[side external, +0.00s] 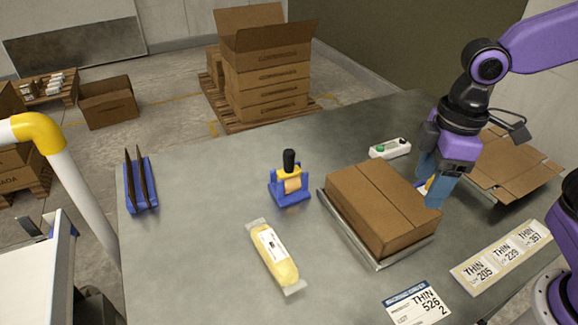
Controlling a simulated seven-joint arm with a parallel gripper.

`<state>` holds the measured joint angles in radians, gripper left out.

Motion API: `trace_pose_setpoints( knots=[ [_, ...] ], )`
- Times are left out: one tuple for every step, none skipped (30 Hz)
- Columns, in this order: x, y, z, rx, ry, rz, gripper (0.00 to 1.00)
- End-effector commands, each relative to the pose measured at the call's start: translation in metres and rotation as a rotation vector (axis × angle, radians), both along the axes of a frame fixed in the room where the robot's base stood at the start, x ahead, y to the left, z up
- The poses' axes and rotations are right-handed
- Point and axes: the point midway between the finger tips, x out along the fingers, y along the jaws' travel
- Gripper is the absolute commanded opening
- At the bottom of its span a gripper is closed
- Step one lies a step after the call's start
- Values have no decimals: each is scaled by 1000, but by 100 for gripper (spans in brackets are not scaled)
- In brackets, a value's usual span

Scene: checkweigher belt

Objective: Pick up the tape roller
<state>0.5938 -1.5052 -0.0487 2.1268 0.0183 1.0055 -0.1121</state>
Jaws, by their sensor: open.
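The tape roller (291,172) has a black handle on top and a yellow body with a tan roll. It stands upright in a blue cradle (291,198) at the middle of the grey table. My gripper (432,186) is well to its right, pointing down with its blue fingers apart. It is beside the back right part of the closed brown carton (375,205). A small yellow and blue patch shows by the fingers; I cannot tell what it is. Nothing is seen held.
The carton sits on a metal plate. A yellow packet (274,257) lies in front of the cradle. Table around the cradle is clear.

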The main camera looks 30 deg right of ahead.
Motion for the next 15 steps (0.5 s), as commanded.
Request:
trace_pose_setpoints(
  knots=[
    [17, 11, 3, 2, 0, -13, 61],
    [26, 17, 5, 4, -1, -18, 61],
    [39, 25, 7, 7, -4, -27, 61],
    [48, 30, 9, 10, -5, -33, 61],
    [58, 35, 10, 11, -5, -40, 61],
    [71, 42, 12, 14, -7, -48, 61],
    [80, 47, 13, 16, -9, -55, 61],
    [90, 51, 14, 18, -9, -61, 61],
    [102, 57, 15, 20, -11, -69, 61],
    [112, 61, 17, 23, -13, -75, 61],
    [121, 65, 17, 25, -15, -82, 61],
    [134, 70, 18, 28, -16, -89, 61],
    [143, 73, 19, 29, -17, -96, 61],
    [153, 76, 19, 32, -19, -104, 61],
    [165, 80, 20, 35, -22, -111, 61]
  ],
)
